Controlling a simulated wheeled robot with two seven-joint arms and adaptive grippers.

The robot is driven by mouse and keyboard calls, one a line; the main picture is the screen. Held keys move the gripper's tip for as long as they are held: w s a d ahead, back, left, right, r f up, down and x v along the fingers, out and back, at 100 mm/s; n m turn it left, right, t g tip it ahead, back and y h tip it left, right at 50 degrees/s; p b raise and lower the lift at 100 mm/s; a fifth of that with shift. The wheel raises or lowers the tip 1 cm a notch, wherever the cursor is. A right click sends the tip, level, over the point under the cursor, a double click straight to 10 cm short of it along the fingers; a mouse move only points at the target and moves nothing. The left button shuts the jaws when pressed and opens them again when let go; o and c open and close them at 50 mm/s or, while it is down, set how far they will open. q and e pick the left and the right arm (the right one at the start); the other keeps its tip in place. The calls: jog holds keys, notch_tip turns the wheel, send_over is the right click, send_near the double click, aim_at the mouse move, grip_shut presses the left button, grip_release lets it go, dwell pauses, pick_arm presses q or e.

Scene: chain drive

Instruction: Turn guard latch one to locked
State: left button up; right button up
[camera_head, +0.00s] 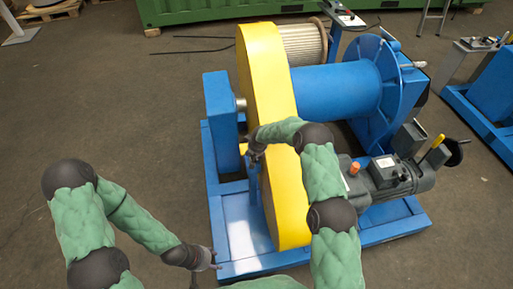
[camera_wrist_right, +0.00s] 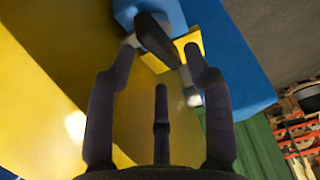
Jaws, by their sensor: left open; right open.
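The tall yellow guard (camera_head: 275,205) stands along the left side of the blue machine. In the right wrist view a dark latch handle (camera_wrist_right: 157,40) sits in front of a yellow plate (camera_wrist_right: 188,44) on a blue block. My right gripper (camera_wrist_right: 160,48) is open, with its fingertips on either side of the handle; I cannot tell whether they touch it. In the head view my right gripper (camera_head: 253,152) reaches over to the guard's left face, and the latch is hidden or too small there. My left gripper (camera_head: 214,260) is open and empty near the frame's front left corner.
The blue base frame (camera_head: 237,235) surrounds the guard's foot. A blue drum (camera_head: 335,90) and a grey motor (camera_head: 405,178) with an orange knob lie right of the guard. A blue post (camera_head: 222,115) stands close behind my right gripper. The floor at left is clear.

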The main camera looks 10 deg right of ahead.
jog(key=v, duration=0.9)
jog(key=shift+s+r, duration=0.15)
jog(key=shift+r, duration=0.2)
